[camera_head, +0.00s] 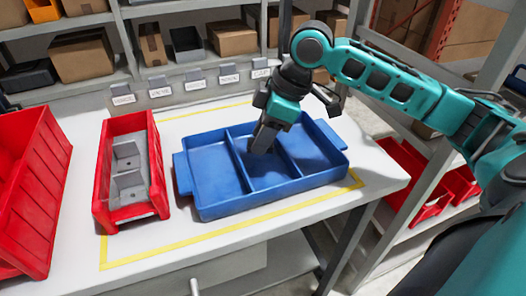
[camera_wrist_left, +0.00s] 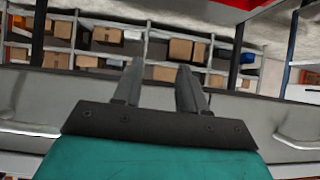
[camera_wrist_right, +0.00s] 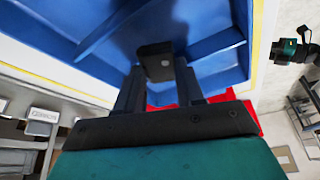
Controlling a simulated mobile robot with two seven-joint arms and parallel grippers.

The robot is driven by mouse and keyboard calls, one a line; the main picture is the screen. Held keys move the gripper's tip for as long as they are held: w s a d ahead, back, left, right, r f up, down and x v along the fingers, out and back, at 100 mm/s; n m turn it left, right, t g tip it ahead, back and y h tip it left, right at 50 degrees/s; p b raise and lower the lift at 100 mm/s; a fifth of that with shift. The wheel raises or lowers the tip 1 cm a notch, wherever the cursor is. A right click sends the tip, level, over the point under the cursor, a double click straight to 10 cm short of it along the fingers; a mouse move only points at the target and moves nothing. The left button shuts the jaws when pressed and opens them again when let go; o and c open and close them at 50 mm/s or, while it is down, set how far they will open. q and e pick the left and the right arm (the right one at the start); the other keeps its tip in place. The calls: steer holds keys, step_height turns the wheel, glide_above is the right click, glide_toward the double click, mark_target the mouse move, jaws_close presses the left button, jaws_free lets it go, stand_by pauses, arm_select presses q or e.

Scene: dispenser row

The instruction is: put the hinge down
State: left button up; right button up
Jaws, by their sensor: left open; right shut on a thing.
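I cannot tell whether the hinge touches the tray floor. A red bin (camera_head: 105,205) left of the tray holds grey hinge-like parts (camera_head: 128,172). My left gripper (camera_wrist_left: 158,75) is open and empty in the left wrist view; the head view does not show it.
The tray stands on a white table (camera_head: 235,238) inside a yellow outline. A larger red bin (camera_head: 30,180) stands at the far left. Several labelled holders (camera_head: 160,87) line the back edge, below shelves with cardboard boxes (camera_head: 232,38). The tray's left and right compartments look empty.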

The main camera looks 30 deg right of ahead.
step_height(320, 180, down, 4)
steer(key=shift+f+b, duration=0.15)
steer(key=shift+b, duration=0.25)
steer(key=o, duration=1)
steer(key=shift+o, duration=0.2)
steer(key=p+v, duration=0.2)
steer(key=v, duration=1)
steer(key=shift+a, duration=0.1)
